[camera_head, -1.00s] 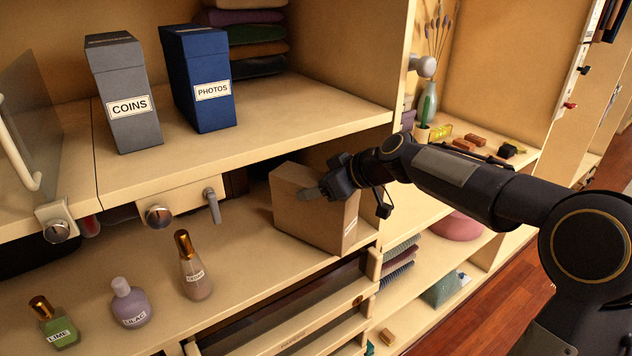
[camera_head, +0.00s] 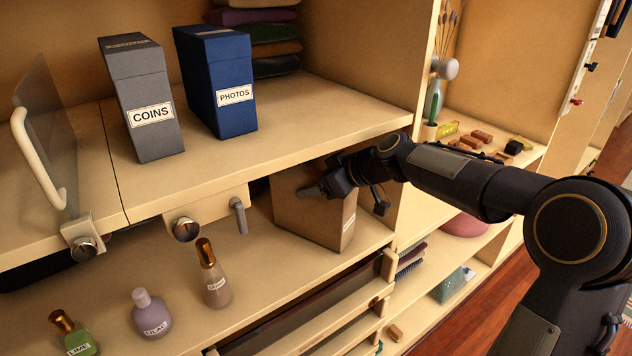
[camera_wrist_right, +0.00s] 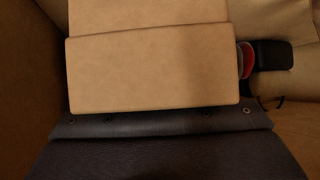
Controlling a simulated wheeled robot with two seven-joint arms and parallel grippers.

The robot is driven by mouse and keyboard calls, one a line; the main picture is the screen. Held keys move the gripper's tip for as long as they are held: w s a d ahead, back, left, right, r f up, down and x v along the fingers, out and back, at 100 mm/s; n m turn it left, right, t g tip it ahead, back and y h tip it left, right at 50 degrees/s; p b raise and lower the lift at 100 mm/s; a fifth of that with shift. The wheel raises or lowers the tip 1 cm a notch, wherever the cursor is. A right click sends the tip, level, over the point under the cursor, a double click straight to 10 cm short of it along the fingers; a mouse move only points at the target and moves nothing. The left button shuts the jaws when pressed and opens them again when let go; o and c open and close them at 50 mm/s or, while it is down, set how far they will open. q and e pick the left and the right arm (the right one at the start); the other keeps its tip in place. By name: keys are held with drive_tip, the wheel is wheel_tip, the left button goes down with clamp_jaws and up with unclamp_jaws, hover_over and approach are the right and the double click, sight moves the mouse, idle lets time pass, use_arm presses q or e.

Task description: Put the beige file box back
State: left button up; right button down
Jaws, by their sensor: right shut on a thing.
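The beige file box (camera_head: 312,218) stands about upright on the lower shelf, at its right end, partly under the upper shelf's front edge. My right gripper (camera_head: 318,190) reaches in from the right and is shut on the box near its top. The label on the box's right face is partly visible. I cannot tell whether the box's bottom touches the shelf. In the right wrist view the beige box (camera_wrist_right: 155,75) fills the upper middle. My left gripper is out of view.
A grey COINS box (camera_head: 150,115) and a blue PHOTOS box (camera_head: 218,80) stand on the upper shelf (camera_head: 270,135). A knob (camera_head: 186,229) and lever (camera_head: 239,215) sit left of the beige box. Bottles labelled LIME (camera_head: 80,340), LILAC (camera_head: 151,315) and a brownish one (camera_head: 214,280) stand lower left.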

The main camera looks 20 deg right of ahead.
drive_tip(key=shift+w, duration=0.1)
drive_tip(key=shift+c, duration=1.9)
unclamp_jaws()
drive_tip(key=shift+a, duration=0.1)
drive_tip(key=shift+r, duration=0.15)
drive_tip(key=shift+s+d+r, duration=0.1)
drive_tip(key=shift+s+d, duration=0.2)
drive_tip(key=shift+s, duration=0.05)
drive_tip(key=b+v, duration=0.1)
drive_tip(key=v, duration=0.5)
drive_tip(key=shift+s+d+r, duration=0.15)
drive_tip(key=shift+s+r, duration=0.05)
drive_tip(key=shift+d, duration=0.1)
